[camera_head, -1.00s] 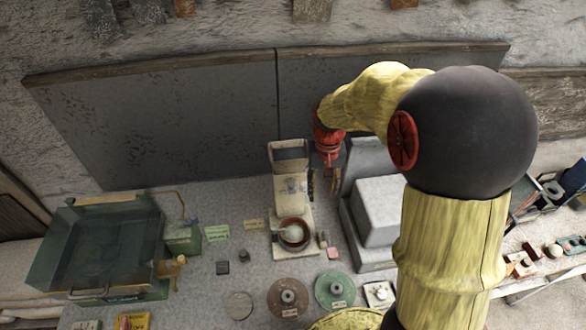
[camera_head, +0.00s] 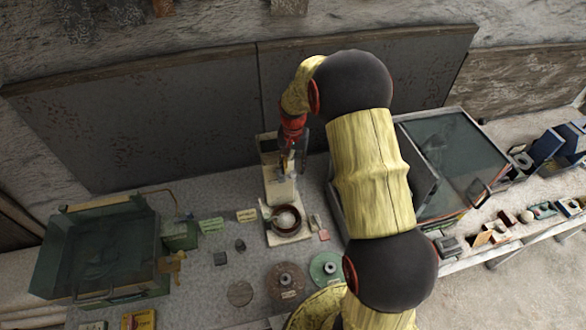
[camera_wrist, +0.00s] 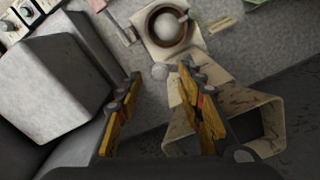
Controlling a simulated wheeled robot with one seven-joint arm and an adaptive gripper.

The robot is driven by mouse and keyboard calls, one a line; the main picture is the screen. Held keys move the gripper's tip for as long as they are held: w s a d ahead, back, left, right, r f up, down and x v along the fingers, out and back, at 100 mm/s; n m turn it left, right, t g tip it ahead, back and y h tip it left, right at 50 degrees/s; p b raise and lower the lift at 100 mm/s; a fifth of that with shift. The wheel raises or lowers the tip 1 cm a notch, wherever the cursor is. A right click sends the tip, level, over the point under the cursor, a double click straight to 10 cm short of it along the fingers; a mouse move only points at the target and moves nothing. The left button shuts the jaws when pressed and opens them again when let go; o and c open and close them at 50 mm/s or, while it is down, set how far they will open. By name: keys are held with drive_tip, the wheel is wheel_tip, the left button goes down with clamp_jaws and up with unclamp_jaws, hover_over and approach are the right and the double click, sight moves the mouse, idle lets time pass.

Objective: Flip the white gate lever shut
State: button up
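The off-white dispenser (camera_head: 277,187) stands at the back of the table, with a brown bowl (camera_head: 286,230) holding something white on its base. In the wrist view, the dispenser (camera_wrist: 267,112) is at lower right, and the bowl (camera_wrist: 150,27) is at the top. A small pale knob (camera_wrist: 160,71), apparently the gate lever's end, shows beside the dispenser's chute. My gripper (camera_wrist: 159,80) is open, with its yellow fingers apart and the knob between or just beyond their tips. I cannot tell whether they touch it. In the head view, my gripper (camera_head: 287,170) is close to the dispenser's front.
A large grey block (camera_wrist: 50,85) stands left in the wrist view, close to one finger. In the head view, a green glass-sided tank (camera_head: 95,250) is at left and a glass-topped case (camera_head: 450,160) at right. Round discs (camera_head: 287,279) lie in front. Dark panels (camera_head: 150,120) stand behind.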

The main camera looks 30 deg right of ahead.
drive_tip(key=shift+f, duration=1)
drive_tip(key=shift+c, duration=1.3)
clamp_jaws()
